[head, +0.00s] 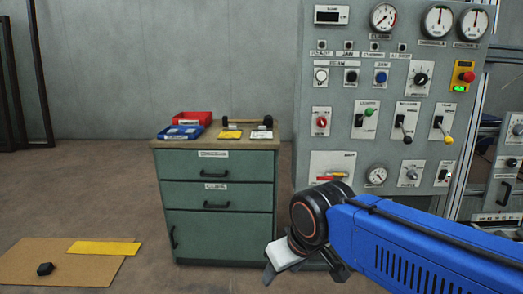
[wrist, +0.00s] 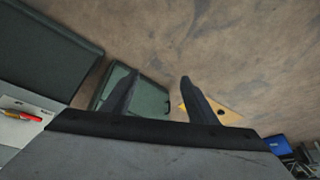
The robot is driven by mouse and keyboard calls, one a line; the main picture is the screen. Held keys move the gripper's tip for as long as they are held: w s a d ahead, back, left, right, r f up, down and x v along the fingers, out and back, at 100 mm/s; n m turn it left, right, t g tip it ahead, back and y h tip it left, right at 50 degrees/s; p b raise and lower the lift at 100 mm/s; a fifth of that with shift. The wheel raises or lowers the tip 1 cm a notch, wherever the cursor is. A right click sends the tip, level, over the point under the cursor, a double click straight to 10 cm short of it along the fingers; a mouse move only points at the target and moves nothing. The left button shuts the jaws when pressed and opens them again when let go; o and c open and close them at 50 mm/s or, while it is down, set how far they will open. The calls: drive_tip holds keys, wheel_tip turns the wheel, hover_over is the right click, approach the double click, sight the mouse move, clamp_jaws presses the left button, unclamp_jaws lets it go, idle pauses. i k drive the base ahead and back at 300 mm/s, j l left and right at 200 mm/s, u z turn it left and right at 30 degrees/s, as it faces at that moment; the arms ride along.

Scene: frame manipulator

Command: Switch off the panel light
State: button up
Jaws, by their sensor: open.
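The grey control panel (head: 340,90) stands at the right in the head view, full of gauges, buttons, toggles and levers. A small green light (head: 460,88) glows on the yellow box below its red button (head: 467,76). A row of white, black and blue push buttons (head: 351,76) sits left of it, and coloured levers are below. The labels are too small to read surely, so I cannot tell which control is for the panel light. My gripper (head: 304,274) is low in front of the panel's lower left, apart from it. Its fingers are spread and empty in the wrist view (wrist: 158,80).
A green drawer cabinet (head: 222,190) stands left of the panel, with a red bin (head: 192,118), a blue bin (head: 181,132) and tools on top. The floor between is clear.

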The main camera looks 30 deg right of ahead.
sight(442, 175)
drive_tip(key=k+z, duration=0.1)
drive_tip(key=z, duration=1.95)
